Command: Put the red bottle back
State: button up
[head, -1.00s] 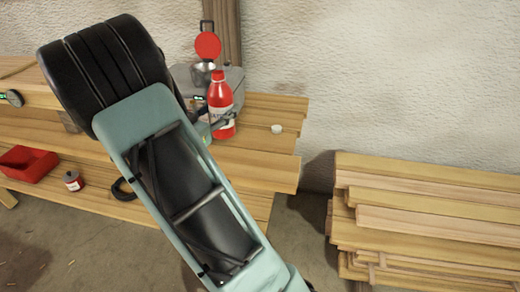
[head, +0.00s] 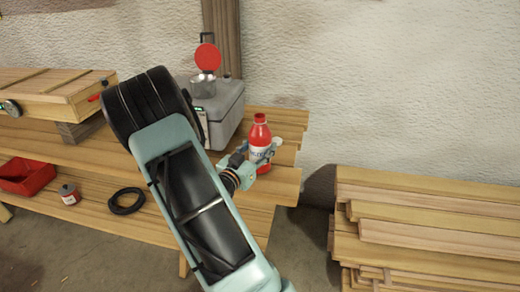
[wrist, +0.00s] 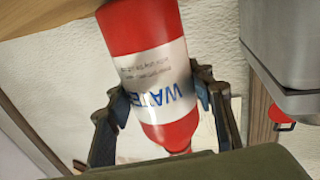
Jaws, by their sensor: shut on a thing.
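The red bottle (head: 260,132) has a white label with blue lettering and stands upright above the right part of the wooden bench (head: 234,212). My gripper (head: 264,156) is shut on it around the label. In the wrist view the bottle (wrist: 130,32) appears upside down, with the fingers of my gripper (wrist: 165,100) on both sides of the label. I cannot tell whether the bottle's base touches the bench.
A grey box-shaped machine (head: 226,108) with a red disc (head: 208,57) stands left of the bottle. A red bin (head: 27,176), a small can (head: 69,194) and a black ring (head: 127,201) lie at left. Stacked boards (head: 430,225) stand at right.

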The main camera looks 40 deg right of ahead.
jog(key=shift+f+b, duration=0.3)
jog(key=shift+f, duration=0.05)
jog(key=o, duration=1.2)
jog(key=shift+r, duration=0.1)
jog(key=shift+o, duration=0.2)
jog(key=shift+a+r+p, duration=0.2)
jog(key=shift+r+p, duration=0.05)
jog(key=shift+p, duration=0.15)
jog(key=v, duration=1.1)
jog(key=shift+s+a, duration=0.2)
jog(key=shift+a, duration=0.05)
jog(key=shift+w, duration=0.1)
